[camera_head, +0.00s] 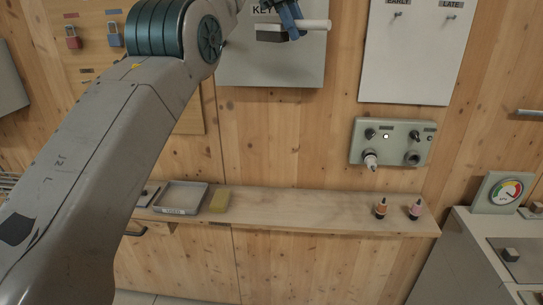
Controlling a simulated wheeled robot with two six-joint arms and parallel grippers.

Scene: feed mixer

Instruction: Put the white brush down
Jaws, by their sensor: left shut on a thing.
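My left arm reaches in from the left, and its gripper (289,22) is at the top of the head view, in front of a grey key board. It is shut on the white brush (317,25), whose pale handle points right. The brush is in the air, well above the wooden shelf (290,208). The top of the gripper is partly cut off by the picture edge. My right gripper is not in view.
The shelf's middle is clear. A control panel (391,143) with knobs projects from the wall above. A gauge (502,193) stands on a cabinet at right.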

